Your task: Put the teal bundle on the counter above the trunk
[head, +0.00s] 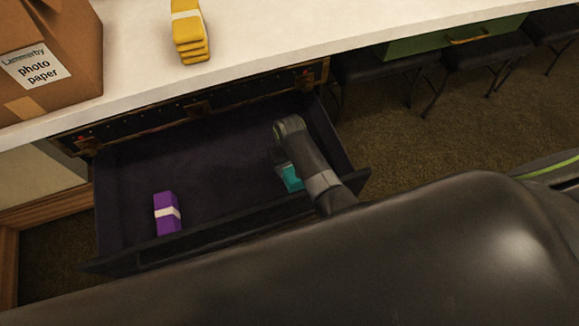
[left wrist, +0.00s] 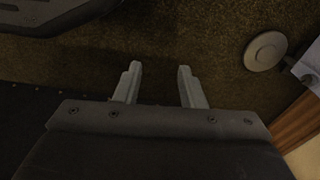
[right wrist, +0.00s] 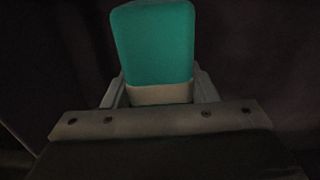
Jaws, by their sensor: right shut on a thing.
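The teal bundle (head: 291,178) is inside the open dark drawer of the trunk, near its right end. It has a pale band, and in the right wrist view the bundle (right wrist: 153,45) stands out between the fingers. My right gripper (right wrist: 160,92) is shut on it; in the head view my arm hides most of this gripper. The trunk (head: 235,92) is under the white counter (head: 285,30), with its drawer (head: 180,240) pulled out. My left gripper (left wrist: 158,80) is open and empty above the carpet in the left wrist view.
A stack of yellow bundles (head: 188,30) and a cardboard box (head: 60,62) stand on the counter. A purple bundle (head: 167,213) lies in the drawer's left part. The counter right of the yellow stack is clear. Dark stools (head: 470,60) stand under the counter at right.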

